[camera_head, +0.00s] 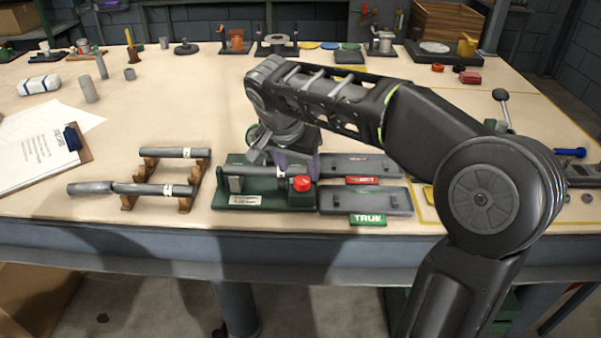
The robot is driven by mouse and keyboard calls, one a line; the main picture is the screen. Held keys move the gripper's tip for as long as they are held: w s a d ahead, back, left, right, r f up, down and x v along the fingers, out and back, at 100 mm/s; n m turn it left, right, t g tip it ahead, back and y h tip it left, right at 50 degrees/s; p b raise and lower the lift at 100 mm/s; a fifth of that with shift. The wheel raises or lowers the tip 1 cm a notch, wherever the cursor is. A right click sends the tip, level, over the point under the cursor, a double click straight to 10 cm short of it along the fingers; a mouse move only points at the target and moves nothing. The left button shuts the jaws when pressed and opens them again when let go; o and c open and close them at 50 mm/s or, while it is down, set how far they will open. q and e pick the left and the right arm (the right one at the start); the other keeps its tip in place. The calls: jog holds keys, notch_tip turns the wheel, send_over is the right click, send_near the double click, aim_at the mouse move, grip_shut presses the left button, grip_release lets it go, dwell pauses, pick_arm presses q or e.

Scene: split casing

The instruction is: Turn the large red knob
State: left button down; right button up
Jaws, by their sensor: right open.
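The large red knob (301,184) sits at the front right of a dark green fixture (268,201) on the workbench. A grey bar (256,170) lies across this fixture. My right arm reaches in from the right, over the bench. My right gripper (298,168) is open, pointing down just above and behind the red knob, with its fingers over the fixture. The arm and wrist hide the back of the fixture, and I cannot tell whether a finger touches anything. My left gripper does not show.
Two grey trays (395,201) with green and red labels lie right of the fixture. A clipboard (75,142) lies far left. Several tools and parts line the back edge.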

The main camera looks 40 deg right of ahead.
jog(key=v, duration=0.3)
jog(key=shift+r, duration=0.2)
jog(key=shift+s, duration=0.1)
dwell(0.3)
